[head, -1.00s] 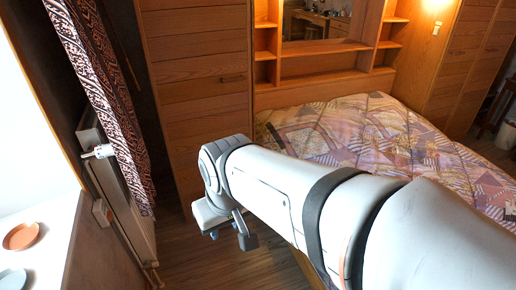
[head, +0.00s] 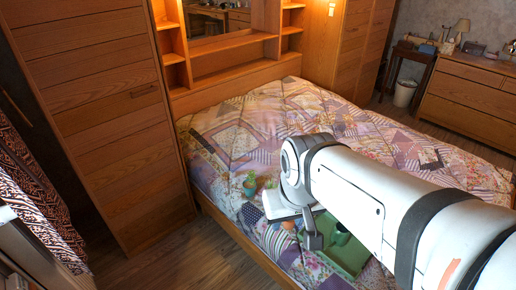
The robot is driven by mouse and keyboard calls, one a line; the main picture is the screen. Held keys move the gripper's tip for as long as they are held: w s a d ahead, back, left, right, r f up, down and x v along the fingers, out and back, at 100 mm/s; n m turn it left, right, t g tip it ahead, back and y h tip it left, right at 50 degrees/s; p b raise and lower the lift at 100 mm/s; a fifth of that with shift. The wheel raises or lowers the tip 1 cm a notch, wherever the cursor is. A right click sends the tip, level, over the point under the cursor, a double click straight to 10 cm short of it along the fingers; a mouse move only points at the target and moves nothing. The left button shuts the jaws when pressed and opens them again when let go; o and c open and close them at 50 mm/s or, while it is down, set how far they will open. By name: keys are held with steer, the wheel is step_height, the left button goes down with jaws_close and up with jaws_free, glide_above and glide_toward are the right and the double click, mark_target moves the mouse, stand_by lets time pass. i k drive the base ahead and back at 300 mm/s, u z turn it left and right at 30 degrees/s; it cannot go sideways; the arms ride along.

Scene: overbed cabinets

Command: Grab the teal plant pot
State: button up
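Small potted plants stand on the patchwork bed. One plant (head: 250,183) is left of my arm, with a second bit of green beside it. A dark green or teal object (head: 341,236) shows at a green tray (head: 350,259), partly hidden by my arm; I cannot tell whether it is the teal plant pot. My gripper (head: 308,236) hangs above the bed, over the left part of the tray. One grey finger shows clearly; the other is not clear, so its opening cannot be read. I see nothing clearly held.
The quilted bed (head: 250,125) fills the middle, with its wooden side rail (head: 236,232) at the lower left. A tall wooden cabinet (head: 105,110) stands at left. Wooden floor (head: 165,262) is clear between them. A dresser (head: 470,95) and a white bin (head: 405,93) are far right.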

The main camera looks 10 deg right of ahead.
mark_target(249, 185)
steer(key=z, duration=0.2)
steer(key=k, duration=0.55)
steer(key=u, duration=0.9)
steer(key=i, duration=2.45)
steer(key=z, duration=2.1)
